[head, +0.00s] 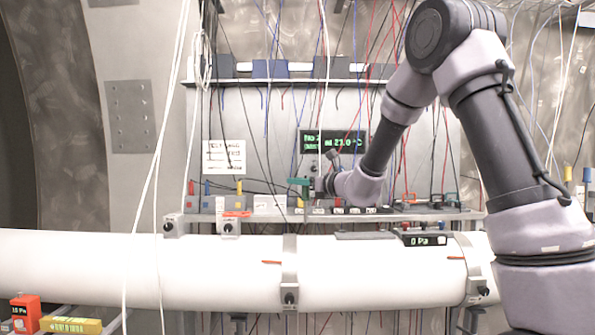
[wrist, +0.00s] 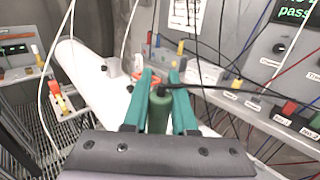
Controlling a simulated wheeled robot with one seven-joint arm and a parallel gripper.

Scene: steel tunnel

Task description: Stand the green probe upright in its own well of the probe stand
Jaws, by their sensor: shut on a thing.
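My gripper (wrist: 163,80) has teal fingers and is shut on the green probe (wrist: 159,112), a green cylinder between them with a black cable at its top end. In the head view my gripper (head: 299,182) is small, above the shelf behind the white pipe. The probe's lower end is hidden by the gripper body in the wrist view. Small upright coloured pieces, blue (head: 207,188) and yellow (head: 239,187), stand on the shelf to the left of my gripper. I cannot tell whether they are in the probe stand, and no well is clear.
A large white pipe (head: 200,270) runs across in front of the shelf (head: 440,215). Loose cables hang all around the gripper. A grey panel with labels and coloured sockets (wrist: 285,110) lies on the right in the wrist view. A green-text display (head: 330,141) is behind.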

